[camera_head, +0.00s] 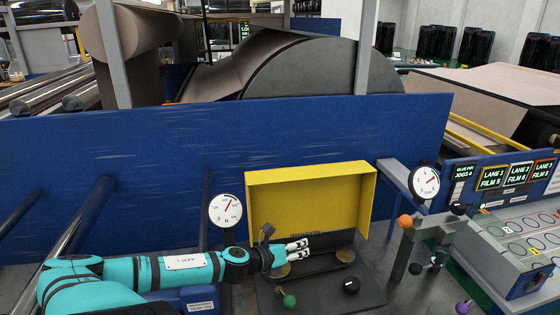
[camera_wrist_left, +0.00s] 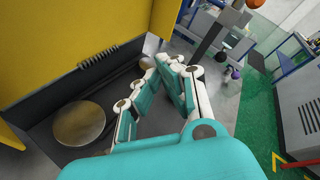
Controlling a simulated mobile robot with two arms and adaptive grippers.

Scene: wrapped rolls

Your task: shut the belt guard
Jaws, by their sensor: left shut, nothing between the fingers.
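The yellow belt guard (camera_head: 312,205) stands raised and open against the blue panel. Its open side faces me, above a dark base (camera_head: 330,292). It also fills the upper left of the left wrist view (camera_wrist_left: 75,40), with a coil spring (camera_wrist_left: 112,57) along its lower edge. Brass-coloured round pulleys (camera_head: 345,255) sit on the base in front of it, one of them partly behind my gripper. My left gripper (camera_head: 303,247) is shut and empty, over the pulley area just in front of the guard; its fingers also show in the left wrist view (camera_wrist_left: 160,68). My right gripper is out of view.
A dial gauge (camera_head: 226,210) stands left of the guard and another (camera_head: 425,181) to its right. A green knob (camera_head: 289,300) and a black knob (camera_head: 351,286) are on the near base. An orange-knobbed grey post (camera_head: 405,221) and a control desk (camera_head: 515,240) stand to the right.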

